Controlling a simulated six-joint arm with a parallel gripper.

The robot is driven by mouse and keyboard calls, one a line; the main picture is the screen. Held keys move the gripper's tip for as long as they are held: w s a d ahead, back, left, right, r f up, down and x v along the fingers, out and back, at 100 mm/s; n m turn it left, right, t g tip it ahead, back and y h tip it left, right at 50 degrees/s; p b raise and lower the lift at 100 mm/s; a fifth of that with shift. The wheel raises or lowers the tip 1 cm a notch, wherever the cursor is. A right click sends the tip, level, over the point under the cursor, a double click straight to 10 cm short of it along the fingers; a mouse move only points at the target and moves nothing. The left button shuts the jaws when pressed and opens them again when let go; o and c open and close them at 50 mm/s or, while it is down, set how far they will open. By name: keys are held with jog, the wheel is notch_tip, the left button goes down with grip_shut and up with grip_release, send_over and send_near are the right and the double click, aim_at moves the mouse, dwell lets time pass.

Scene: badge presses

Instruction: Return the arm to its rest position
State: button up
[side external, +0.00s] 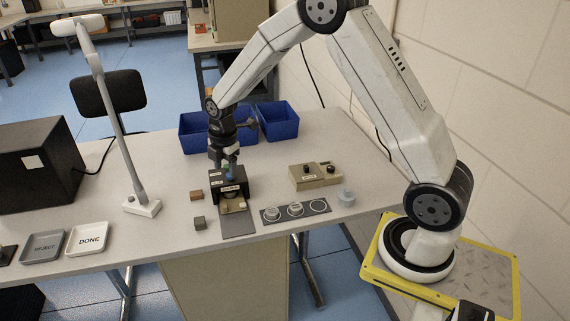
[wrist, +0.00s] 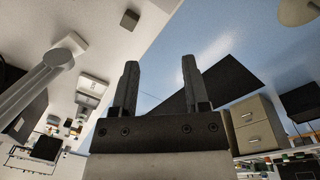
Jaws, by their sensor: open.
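My gripper (side external: 229,165) points down in the side external view, close above the small black badge press (side external: 232,190) on the table. A blue part shows at the press's top, by the fingertips; I cannot tell whether they touch it. In the wrist view, the two fingers of my gripper (wrist: 161,82) stand apart, with nothing held between them. My arm reaches over the table from its mount at the right.
Blue bins (side external: 277,121) stand behind the gripper. A beige control box (side external: 315,176), a strip with round parts (side external: 296,211), and a grey cylinder (side external: 346,197) lie to the right. A lamp (side external: 141,206), DONE tray (side external: 87,254) and REJECT tray (side external: 43,260) are left.

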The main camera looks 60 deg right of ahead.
jog(key=s+a+r+m, duration=0.1)
jog(key=s+a+m, duration=0.2)
jog(key=s+m, duration=0.5)
jog(key=s+a+r+m+t, duration=0.1)
jog(key=s+a+r+m, duration=0.1)
jog(key=s+m, duration=0.7)
jog(key=s+a, duration=0.1)
jog(key=s, duration=0.1)
jog(key=shift+s+r+t, duration=0.25)
jog(key=shift+s+t, duration=0.05)
jog(key=shift+s, duration=0.05)
